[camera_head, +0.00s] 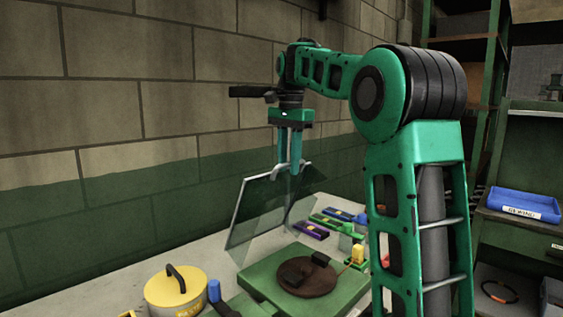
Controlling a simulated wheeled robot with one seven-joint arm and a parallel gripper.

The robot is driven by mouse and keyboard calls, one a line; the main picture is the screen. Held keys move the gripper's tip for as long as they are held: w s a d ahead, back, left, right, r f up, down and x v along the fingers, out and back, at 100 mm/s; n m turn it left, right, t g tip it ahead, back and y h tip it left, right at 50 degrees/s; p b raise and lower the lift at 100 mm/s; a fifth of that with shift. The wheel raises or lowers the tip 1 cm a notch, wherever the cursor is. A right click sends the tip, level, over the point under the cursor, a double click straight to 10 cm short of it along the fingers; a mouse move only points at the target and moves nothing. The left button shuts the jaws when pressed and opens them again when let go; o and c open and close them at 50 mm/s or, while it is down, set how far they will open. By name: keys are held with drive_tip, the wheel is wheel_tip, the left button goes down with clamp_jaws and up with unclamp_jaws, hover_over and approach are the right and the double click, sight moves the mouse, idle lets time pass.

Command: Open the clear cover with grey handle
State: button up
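The clear cover (262,212) stands raised and steeply tilted above the green base (262,272), on its left and back side. Its see-through panel has a light metal edge on the left. The grey handle (278,169) is a small arch at the cover's upper edge. My gripper (290,167) points straight down, with its two teal fingers close together at the handle. It appears shut on the handle; the exact contact is too small to see. On the base lies a brown round disc (310,284) with black parts on it.
A yellow round pot (174,291) with a dark handle and a blue cylinder (214,290) stand at the front left. Purple, green and blue pieces (312,229) lie behind the base. A block wall (120,130) rises behind the table. A blue bin (523,205) is at the right.

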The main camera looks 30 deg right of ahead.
drive_tip(key=shift+s+r, duration=0.2)
drive_tip(key=shift+s, duration=0.1)
drive_tip(key=shift+r, duration=0.1)
wheel_tip(320, 180, up, 10)
drive_tip(key=shift+r, duration=0.25)
idle(0.3)
drive_tip(key=shift+s, duration=0.1)
drive_tip(key=shift+d, duration=0.1)
idle(0.3)
drive_tip(key=s+d+f+n, duration=0.1)
drive_tip(key=s+f+n, duration=0.4)
drive_tip(key=s+f, duration=1.3)
wheel_tip(320, 180, down, 2)
drive_tip(key=shift+d, duration=0.25)
drive_tip(key=s+a+f+n, duration=0.1)
drive_tip(key=s+f, duration=0.4)
drive_tip(key=s+a+f+n, duration=0.1)
drive_tip(key=s+f, duration=0.4)
drive_tip(key=f, duration=0.1)
drive_tip(key=s+a+f+n, duration=0.1)
drive_tip(key=s+f+n, duration=0.1)
drive_tip(key=s+f, duration=0.3)
drive_tip(key=shift+s+a+f, duration=0.2)
drive_tip(key=shift+s+f, duration=0.2)
drive_tip(key=c, duration=0.4)
drive_tip(key=shift+s+f, duration=0.15)
drive_tip(key=shift+f, duration=0.05)
clamp_jaws()
